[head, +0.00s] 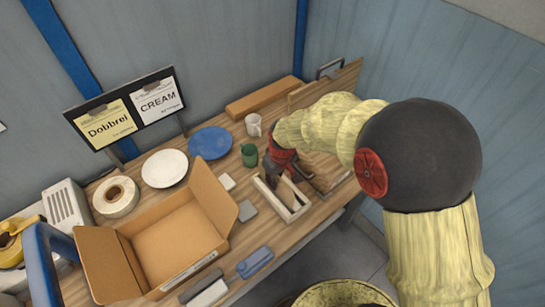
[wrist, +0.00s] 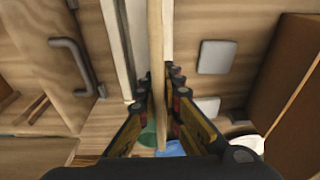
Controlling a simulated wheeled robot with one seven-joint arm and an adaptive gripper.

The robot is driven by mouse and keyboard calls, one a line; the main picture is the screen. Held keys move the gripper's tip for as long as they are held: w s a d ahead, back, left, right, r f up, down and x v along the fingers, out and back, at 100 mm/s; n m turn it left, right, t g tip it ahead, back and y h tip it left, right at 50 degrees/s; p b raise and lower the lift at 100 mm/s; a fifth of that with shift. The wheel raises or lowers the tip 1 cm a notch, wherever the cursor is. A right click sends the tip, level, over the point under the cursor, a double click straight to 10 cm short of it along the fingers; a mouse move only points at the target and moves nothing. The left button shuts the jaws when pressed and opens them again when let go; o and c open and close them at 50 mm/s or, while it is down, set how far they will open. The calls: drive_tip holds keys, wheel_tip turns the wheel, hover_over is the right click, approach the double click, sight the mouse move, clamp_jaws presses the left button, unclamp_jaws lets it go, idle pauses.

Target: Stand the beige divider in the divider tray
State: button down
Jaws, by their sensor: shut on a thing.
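The beige divider (wrist: 156,60) is a thin upright board, seen nearly edge-on between my fingers in the wrist view. It also shows in the head view (head: 290,194), below my gripper. My gripper (wrist: 160,80) is shut on it; the gripper also shows in the head view (head: 277,172), dark and partly hiding the divider. The divider tray (head: 298,213) is a narrow, pale, long tray on the bench. The divider is over or inside the tray, between its long sides; I cannot tell whether its lower edge touches the floor. A pale tray side (wrist: 112,40) runs left of the divider in the wrist view.
A wooden rack (head: 325,172) stands close right of the tray. A green cup (head: 249,155), a white mug (head: 253,125), a blue plate (head: 210,142) and a white plate (head: 165,168) lie behind. An open cardboard box (head: 180,240) and small grey block (head: 247,211) are left.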

drive_tip(key=shift+w+f+b, duration=0.25)
drive_tip(key=shift+f+b, duration=0.8)
drive_tip(key=shift+f, duration=0.5)
drive_tip(key=shift+w+f+b, duration=0.2)
drive_tip(key=shift+f+b, duration=0.8)
drive_tip(key=shift+f, duration=0.5)
drive_tip(key=c, duration=2)
unclamp_jaws()
drive_tip(key=shift+o, duration=0.5)
drive_tip(key=r, duration=0.4)
drive_tip(key=s+r, duration=0.1)
drive_tip(key=r, duration=0.3)
drive_tip(key=d+r, duration=0.1)
drive_tip(key=r, duration=0.2)
drive_tip(key=shift+s+r, duration=0.3)
drive_tip(key=shift+r, duration=0.1)
